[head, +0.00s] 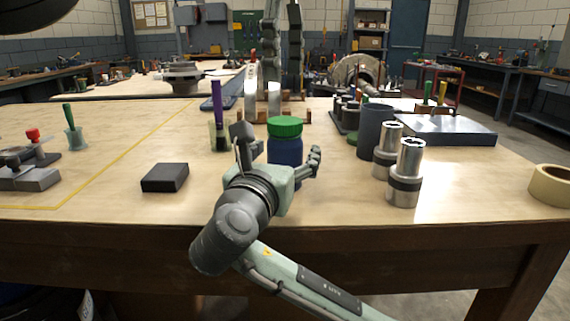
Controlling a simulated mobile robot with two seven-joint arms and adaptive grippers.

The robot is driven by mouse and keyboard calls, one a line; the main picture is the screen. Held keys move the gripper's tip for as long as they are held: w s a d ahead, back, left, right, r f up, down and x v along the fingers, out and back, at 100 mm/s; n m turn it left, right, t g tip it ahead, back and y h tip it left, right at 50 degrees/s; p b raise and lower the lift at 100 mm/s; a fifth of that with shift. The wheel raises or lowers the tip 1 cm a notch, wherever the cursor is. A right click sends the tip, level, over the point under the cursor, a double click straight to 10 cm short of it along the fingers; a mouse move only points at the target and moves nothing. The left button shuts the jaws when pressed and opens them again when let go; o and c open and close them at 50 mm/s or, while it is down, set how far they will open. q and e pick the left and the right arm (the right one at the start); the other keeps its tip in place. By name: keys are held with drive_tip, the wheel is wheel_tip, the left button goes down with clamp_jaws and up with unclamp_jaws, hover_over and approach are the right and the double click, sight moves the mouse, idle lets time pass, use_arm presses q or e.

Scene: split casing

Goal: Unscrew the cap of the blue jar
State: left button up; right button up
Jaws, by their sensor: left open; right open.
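The blue jar (285,151) stands upright near the middle of the wooden table, with its ribbed green cap (285,127) on top. My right gripper (278,153) is open in front of the jar, with one finger to its left and one to its right. The gripper hides the jar's lower part, and I cannot tell whether the fingers touch it. My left gripper (281,88) appears at the top middle, fingers pointing down, open and empty. Its fingertips show above the cap in the picture, apart from it. How far behind or above the jar they are is unclear.
A purple-handled tool (217,100) stands left of the jar, and a black block (165,177) lies front left. Steel cylinders (405,178) and a dark grey cup (376,130) stand to the right. A tape roll (551,185) lies far right. Bare tabletop (340,190) separates jar and cylinders.

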drive_tip(key=shift+w, duration=0.2)
drive_tip(key=shift+c, duration=0.4)
clamp_jaws()
